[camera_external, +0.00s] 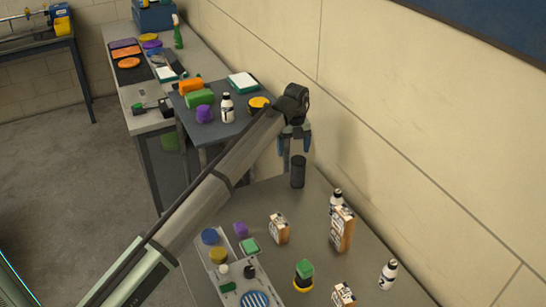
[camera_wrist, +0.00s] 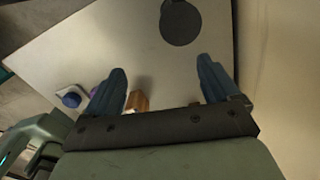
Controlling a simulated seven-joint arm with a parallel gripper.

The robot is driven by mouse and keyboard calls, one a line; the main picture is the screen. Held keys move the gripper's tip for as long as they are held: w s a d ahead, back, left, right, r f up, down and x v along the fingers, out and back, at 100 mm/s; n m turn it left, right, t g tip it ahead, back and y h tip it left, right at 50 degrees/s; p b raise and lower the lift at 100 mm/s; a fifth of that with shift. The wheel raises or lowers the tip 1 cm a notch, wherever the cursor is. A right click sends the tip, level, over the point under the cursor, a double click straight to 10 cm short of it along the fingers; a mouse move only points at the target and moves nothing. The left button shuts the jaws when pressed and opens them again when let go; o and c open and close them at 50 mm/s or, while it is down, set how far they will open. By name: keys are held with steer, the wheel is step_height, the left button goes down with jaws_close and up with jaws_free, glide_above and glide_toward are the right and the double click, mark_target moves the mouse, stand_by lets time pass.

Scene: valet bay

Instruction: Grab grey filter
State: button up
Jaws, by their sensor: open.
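A dark grey cylinder (camera_external: 298,171), which looks like the grey filter, stands upright at the far end of the near table, close to the wall. My gripper (camera_external: 294,146) points down just above the cylinder in the external view. In the wrist view my gripper's blue fingers (camera_wrist: 161,68) are spread apart with nothing between them. The cylinder lies beyond the fingertips, slightly right of their middle. I see no contact.
The near table (camera_external: 375,240) also holds boxes (camera_external: 342,229), white bottles (camera_external: 388,273), a green-topped yellow and black item (camera_external: 303,275) and a tray of small items (camera_external: 231,271). The tabletop around the cylinder is clear. The wall (camera_external: 400,130) runs close along the right.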

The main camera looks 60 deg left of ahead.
mark_target(298, 168)
steer(key=shift+m, duration=0.7)
steer(key=w, duration=0.1)
steer(key=w+a, duration=0.1)
steer(key=w+a+r, duration=0.1)
steer(key=w, duration=0.1)
steer(key=shift+r, duration=0.1)
steer(key=shift+m, duration=1.3)
steer(key=f, duration=1.3)
steer(key=shift+s+f, duration=0.2)
steer(key=shift+f, duration=0.2)
steer(key=shift+c, duration=0.3)
steer(key=c, duration=1.1)
steer(key=shift+r, duration=0.1)
steer(key=shift+c, duration=0.2)
